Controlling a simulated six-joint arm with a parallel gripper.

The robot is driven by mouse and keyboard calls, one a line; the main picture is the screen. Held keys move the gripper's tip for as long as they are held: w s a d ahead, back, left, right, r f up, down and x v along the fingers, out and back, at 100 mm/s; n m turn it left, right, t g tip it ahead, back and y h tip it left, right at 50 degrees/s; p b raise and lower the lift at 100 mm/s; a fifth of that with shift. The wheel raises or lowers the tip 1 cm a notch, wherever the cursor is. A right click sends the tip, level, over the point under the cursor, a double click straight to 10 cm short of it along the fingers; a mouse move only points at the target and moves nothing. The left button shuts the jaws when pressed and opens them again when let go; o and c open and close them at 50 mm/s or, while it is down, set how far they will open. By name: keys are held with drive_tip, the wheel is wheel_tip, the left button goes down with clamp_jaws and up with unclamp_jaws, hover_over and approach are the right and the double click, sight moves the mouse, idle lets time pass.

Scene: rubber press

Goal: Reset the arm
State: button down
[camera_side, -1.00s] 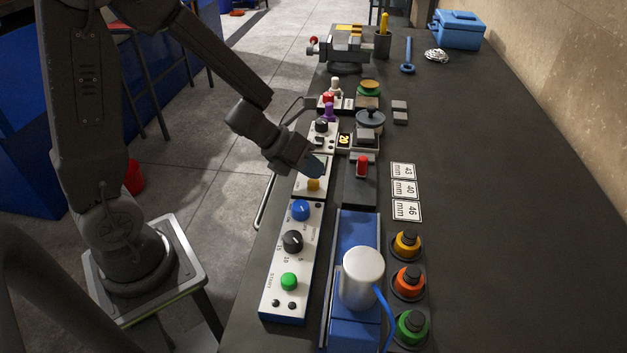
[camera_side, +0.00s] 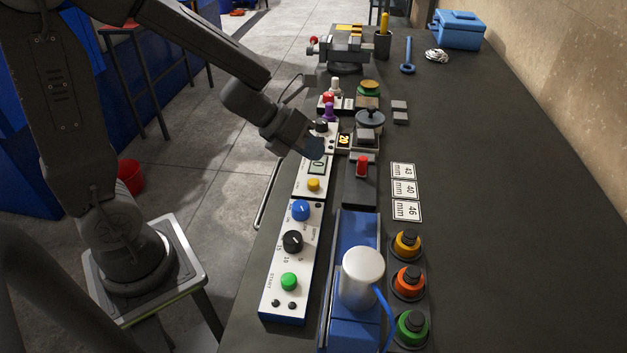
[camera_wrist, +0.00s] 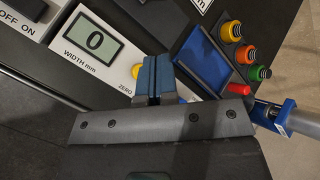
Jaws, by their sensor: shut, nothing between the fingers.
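My gripper (camera_side: 314,148) is above the control panels along the bench's left edge, over the white width panel (camera_side: 311,174). In the wrist view my gripper (camera_wrist: 154,80) has its two blue-grey fingers together with nothing between them. The width display (camera_wrist: 95,41) reads 0 beside the "WIDTH mm" and "ZERO" labels. The yellow zero button (camera_side: 313,184) stands clear of the gripper in the side view; the fingers partly cover it in the wrist view.
The blue press (camera_side: 357,235) with its white cylinder (camera_side: 362,278) stands at the front. Yellow, orange and green cylinders (camera_side: 408,282) are to its right. A panel with blue, black and green controls (camera_side: 291,262) is to its left. The bench's right side is largely clear.

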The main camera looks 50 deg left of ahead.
drive_tip(key=shift+r, duration=0.65)
drive_tip(key=s+a+r+n+t+y, duration=0.3)
drive_tip(key=r+n+y, duration=0.5)
drive_tip(key=n, duration=1)
drive_tip(key=s+d+r+n+g+h, duration=0.1)
drive_tip(key=s+d+n+g, duration=0.4)
drive_tip(key=s+n, duration=0.8)
drive_tip(key=n+h, duration=0.1)
drive_tip(key=n, duration=0.1)
drive_tip(key=shift+s+n+h, duration=0.15)
drive_tip(key=shift+n+h, duration=0.15)
drive_tip(key=shift+h, duration=0.1)
